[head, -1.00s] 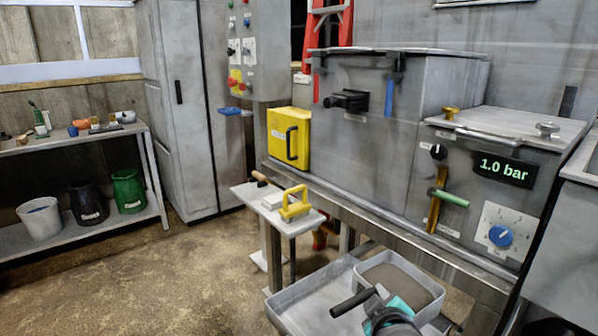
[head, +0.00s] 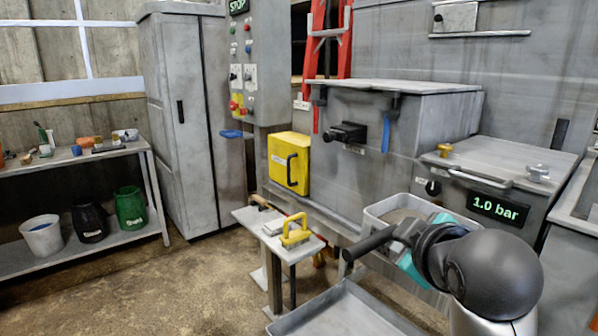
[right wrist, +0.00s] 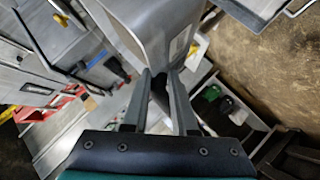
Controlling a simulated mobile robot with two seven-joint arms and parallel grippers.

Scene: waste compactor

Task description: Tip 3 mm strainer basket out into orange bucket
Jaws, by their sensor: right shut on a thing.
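The strainer basket (head: 372,212) is a grey rectangular box with a black handle (head: 368,243). A brown-grey layer shows inside it, and it looks roughly level in the head view. My right gripper (head: 408,238), with teal parts, is shut on the black handle; my own arm hides part of the basket. In the right wrist view, the two fingers (right wrist: 160,98) close on the dark handle and the basket wall (right wrist: 150,25) rises beyond them. I see no orange bucket. My left gripper is not in view.
A grey tray (head: 345,312) lies below the basket. A small bench (head: 272,225) with a yellow-handled tool (head: 295,232) stands left of it. White (head: 41,232), black (head: 90,222) and green (head: 130,208) buckets stand on the left shelf. The floor between is clear.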

